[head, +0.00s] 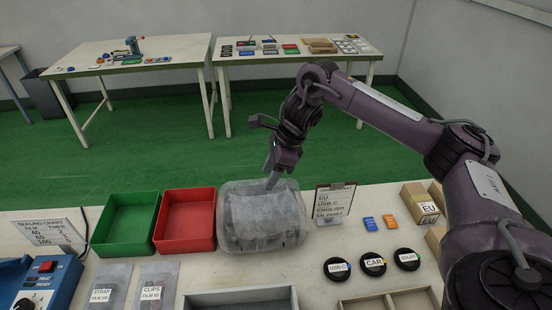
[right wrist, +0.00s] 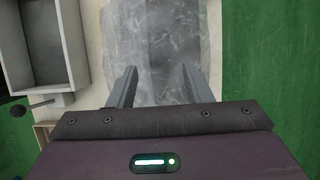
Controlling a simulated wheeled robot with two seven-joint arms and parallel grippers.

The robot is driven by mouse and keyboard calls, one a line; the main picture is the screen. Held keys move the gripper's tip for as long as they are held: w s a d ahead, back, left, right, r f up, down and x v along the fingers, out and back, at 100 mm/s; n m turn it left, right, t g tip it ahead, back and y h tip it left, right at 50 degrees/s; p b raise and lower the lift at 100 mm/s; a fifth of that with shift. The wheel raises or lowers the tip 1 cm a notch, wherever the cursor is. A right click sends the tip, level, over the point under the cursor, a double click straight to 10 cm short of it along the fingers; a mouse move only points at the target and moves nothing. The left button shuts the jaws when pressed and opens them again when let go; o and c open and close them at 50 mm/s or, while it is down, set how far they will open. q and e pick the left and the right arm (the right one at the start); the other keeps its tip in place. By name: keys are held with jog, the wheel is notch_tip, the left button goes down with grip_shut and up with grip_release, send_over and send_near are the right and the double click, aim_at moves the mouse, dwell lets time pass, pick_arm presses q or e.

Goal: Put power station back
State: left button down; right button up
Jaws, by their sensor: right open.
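A bulky block wrapped in cloudy clear film (head: 262,218), which looks like the power station, sits on the near table right of the red bin. The film hides its details. My right gripper (head: 272,181) points down at the block's top rear edge. In the right wrist view its two fingers are apart (right wrist: 157,85), with the grey wrapped block (right wrist: 165,35) showing between and beyond them. I cannot tell whether the fingers touch the film. My left gripper is not in view.
A red bin (head: 187,220) and a green bin (head: 126,224) stand left of the block. A sign on a stand (head: 334,203) is close on its right. Black labelled discs (head: 373,267) and a grey tray (head: 240,301) lie in front. A cardboard box (head: 423,203) stands at right.

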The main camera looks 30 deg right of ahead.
jog(key=shift+p+v, duration=0.5)
jog(key=shift+v, duration=1.85)
